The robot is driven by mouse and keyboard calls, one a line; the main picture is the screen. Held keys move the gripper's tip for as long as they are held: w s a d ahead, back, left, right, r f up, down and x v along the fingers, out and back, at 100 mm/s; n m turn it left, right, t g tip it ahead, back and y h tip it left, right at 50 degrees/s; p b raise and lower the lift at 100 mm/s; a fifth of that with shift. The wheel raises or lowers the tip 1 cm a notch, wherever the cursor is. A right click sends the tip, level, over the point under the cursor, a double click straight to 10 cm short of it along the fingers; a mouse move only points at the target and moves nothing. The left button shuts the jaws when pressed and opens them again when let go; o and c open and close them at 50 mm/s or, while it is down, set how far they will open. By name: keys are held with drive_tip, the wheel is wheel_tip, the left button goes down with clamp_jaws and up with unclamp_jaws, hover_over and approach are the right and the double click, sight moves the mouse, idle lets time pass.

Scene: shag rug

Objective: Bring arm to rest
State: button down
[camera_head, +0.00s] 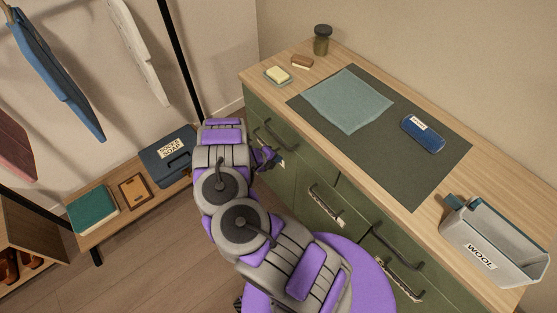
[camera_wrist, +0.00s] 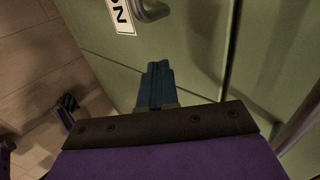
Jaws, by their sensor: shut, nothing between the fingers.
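My arm reaches forward from the bottom of the head view, purple and grey, and bends near the green cabinet's front. My gripper (camera_head: 268,160) is beside the cabinet's upper left drawer, below the countertop. In the wrist view its dark blue fingers (camera_wrist: 156,87) are together with nothing between them. They point at the green cabinet front (camera_wrist: 195,60), under a dark handle (camera_wrist: 152,10) and a white label. I cannot tell whether the fingertips touch the cabinet.
A grey WOOL bin (camera_head: 500,240) stands at right. A low bench (camera_head: 110,222) with a dark box (camera_head: 168,157) stands left. Floor shows between.

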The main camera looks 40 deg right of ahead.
drive_tip(key=shift+w+a+f+p+v, duration=0.55)
drive_tip(key=shift+p+v, duration=0.45)
drive_tip(key=shift+v, duration=5.25)
drive_tip(key=w+a+r+n+t+y, duration=0.7)
drive_tip(key=w+a+r, duration=0.4)
drive_tip(key=w+a, duration=0.35)
drive_tip(key=s+a+r+n+y, duration=0.3)
drive_tip(key=a+r+n+y, duration=0.6)
drive_tip(key=a+r, duration=1)
drive_tip(key=s+r+n+g, duration=0.2)
drive_tip(key=s+r+n, duration=0.4)
drive_tip(key=s, duration=0.5)
drive_tip(key=s+r+n+g, duration=0.2)
drive_tip(key=s+r+n, duration=0.1)
drive_tip(key=s+n, duration=0.6)
drive_tip(key=s+d+n+g+h, duration=0.2)
drive_tip(key=s+d, duration=0.5)
drive_tip(key=s, duration=0.6)
drive_tip(key=s+d+n+g+h, duration=0.2)
drive_tip(key=s+d, duration=0.4)
drive_tip(key=s, duration=0.7)
drive_tip(key=n+h, duration=0.1)
drive_tip(key=h, duration=0.1)
drive_tip(key=shift+d+r+g+h, duration=0.25)
drive_tip(key=shift+d+g+h, duration=0.05)
drive_tip(key=shift+d+g, duration=0.1)
